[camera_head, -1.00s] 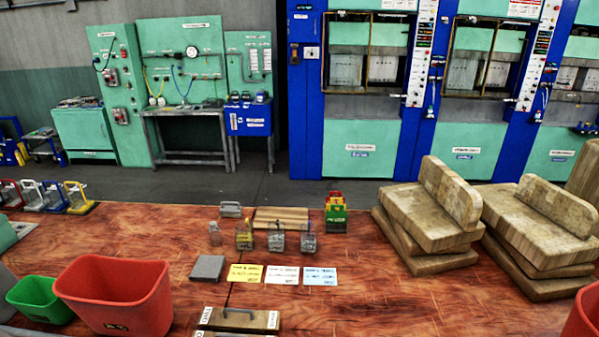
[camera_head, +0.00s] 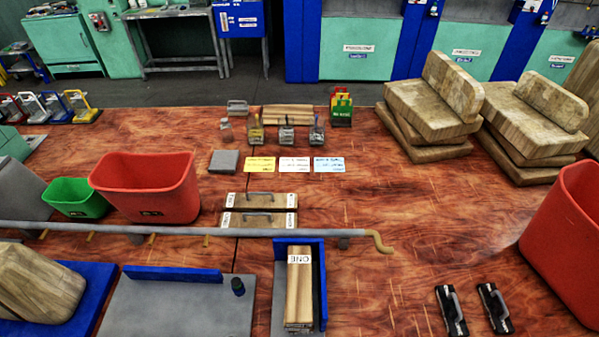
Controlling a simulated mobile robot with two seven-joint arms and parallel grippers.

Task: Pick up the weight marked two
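Two flat wooden weights with metal handles lie one behind the other in the middle of the table: a rear handled weight (camera_head: 245,200) and a front handled weight (camera_head: 245,221). Each has small white labels at its ends, too small to read for certain. A longer wooden block marked ONE (camera_head: 299,275) lies in a grey and blue holder (camera_head: 319,255) nearer to me, its label upside down. I cannot read a mark two on any weight now. Neither of my grippers is in view.
A long grey bar (camera_head: 190,231) with a hooked end crosses the table in front of the handled weights. A red bin (camera_head: 150,190) and green bin (camera_head: 76,200) stand left, another red bin (camera_head: 565,225) right. Two black handled items (camera_head: 452,310) lie front right. The middle right is clear.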

